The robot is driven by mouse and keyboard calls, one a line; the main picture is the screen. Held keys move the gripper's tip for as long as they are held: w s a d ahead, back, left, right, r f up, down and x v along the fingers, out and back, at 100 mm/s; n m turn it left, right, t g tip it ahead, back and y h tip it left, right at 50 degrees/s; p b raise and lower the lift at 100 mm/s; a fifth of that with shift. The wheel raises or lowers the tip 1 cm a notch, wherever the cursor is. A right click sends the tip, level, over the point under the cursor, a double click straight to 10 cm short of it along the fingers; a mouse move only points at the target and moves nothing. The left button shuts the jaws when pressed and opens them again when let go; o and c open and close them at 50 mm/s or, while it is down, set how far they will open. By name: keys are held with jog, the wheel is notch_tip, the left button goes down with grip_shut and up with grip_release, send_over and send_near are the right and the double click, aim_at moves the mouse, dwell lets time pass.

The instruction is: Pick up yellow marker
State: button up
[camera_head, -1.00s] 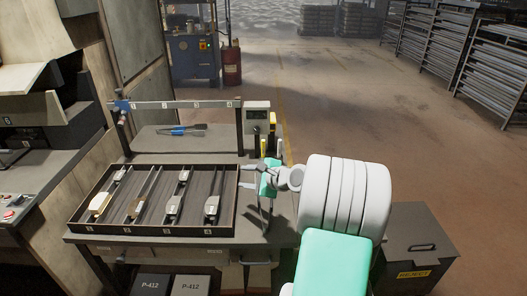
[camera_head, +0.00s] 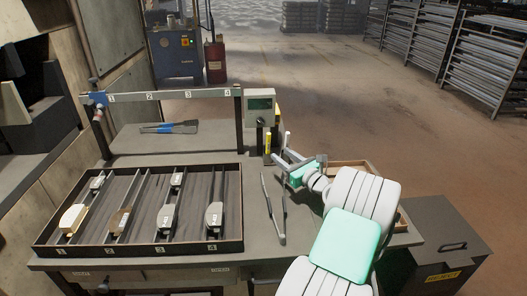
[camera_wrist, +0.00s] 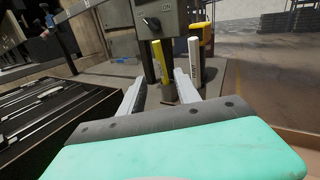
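The yellow marker (camera_head: 268,143) stands upright at the back of the bench, below the grey control box. In the wrist view the yellow marker (camera_wrist: 160,62) appears straight ahead, between the fingers' lines and beyond their tips. A white marker (camera_wrist: 195,50) stands just to its right; it also shows in the head view (camera_head: 288,141). Both seem to stand in a dark holder (camera_wrist: 180,92). My gripper (camera_head: 281,159) is open and empty, its two fingers (camera_wrist: 161,80) pointing at the holder. I cannot tell the exact gap to the marker.
The control box (camera_head: 261,107) stands behind the markers. A dark tray (camera_head: 240,205) with brake shoes in numbered lanes lies to the left. A caliper-like tool (camera_head: 273,210) lies between tray and gripper. A wooden box (camera_head: 350,167) is behind my arm. A reject bin (camera_head: 445,240) stands right.

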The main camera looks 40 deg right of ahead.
aim_at(268, 148)
jog(key=w, duration=0.5)
jog(key=w+d, duration=0.1)
jog(key=w, duration=0.1)
jog(key=shift+w, duration=0.15)
jog(key=shift+c, duration=0.6)
grip_shut()
